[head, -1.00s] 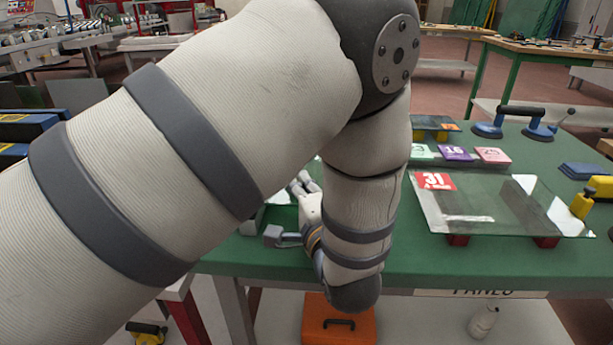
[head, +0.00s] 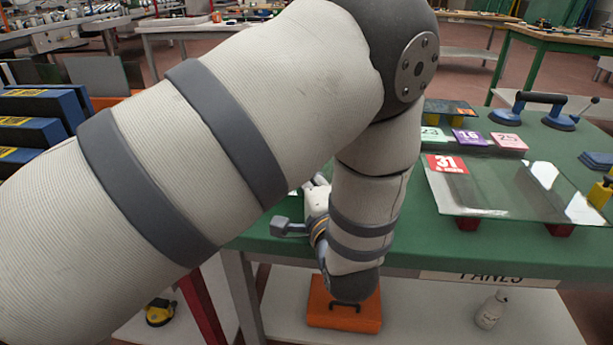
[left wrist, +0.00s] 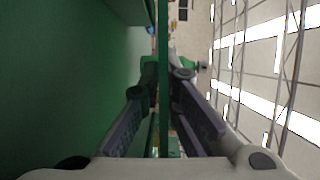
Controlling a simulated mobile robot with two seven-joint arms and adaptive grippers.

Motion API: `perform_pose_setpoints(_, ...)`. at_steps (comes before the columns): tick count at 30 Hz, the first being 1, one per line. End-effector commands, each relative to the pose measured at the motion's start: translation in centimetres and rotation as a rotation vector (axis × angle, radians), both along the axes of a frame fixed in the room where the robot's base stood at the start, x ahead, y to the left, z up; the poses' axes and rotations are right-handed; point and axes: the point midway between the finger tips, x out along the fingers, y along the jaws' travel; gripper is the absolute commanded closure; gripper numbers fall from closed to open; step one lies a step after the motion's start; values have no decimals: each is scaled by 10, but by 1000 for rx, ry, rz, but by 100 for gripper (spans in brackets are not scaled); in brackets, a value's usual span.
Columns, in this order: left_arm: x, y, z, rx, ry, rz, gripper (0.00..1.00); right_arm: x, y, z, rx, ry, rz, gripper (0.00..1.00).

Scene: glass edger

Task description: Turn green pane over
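In the left wrist view the green pane (left wrist: 163,40) is seen edge-on, as a narrow green strip running from top to bottom. My left gripper (left wrist: 163,75) has one finger on each side of this strip, and its tips close in on it. In the head view my left arm hides the pane and most of the left gripper (head: 318,183), which is low over the near left part of the green table (head: 400,240). My right gripper is in neither view.
A clear pane (head: 500,190) with a red 31 label rests on red blocks to the right. Behind it are numbered cards (head: 470,138) and a blue suction lifter (head: 540,108). An orange case (head: 343,308) and a white bottle (head: 491,310) stand below the table.

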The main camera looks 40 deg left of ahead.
Motion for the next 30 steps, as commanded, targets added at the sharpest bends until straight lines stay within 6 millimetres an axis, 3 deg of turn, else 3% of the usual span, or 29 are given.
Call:
perform_pose_setpoints(19,0,0,-8,2,-3,0,100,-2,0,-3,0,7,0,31)
perform_pose_setpoints(21,0,0,-7,2,-3,0,81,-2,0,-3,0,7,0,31)
perform_pose_setpoints(23,0,0,-7,2,-3,0,72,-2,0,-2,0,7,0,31)
perform_pose_setpoints(30,0,0,-9,-2,3,0,72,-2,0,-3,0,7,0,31)
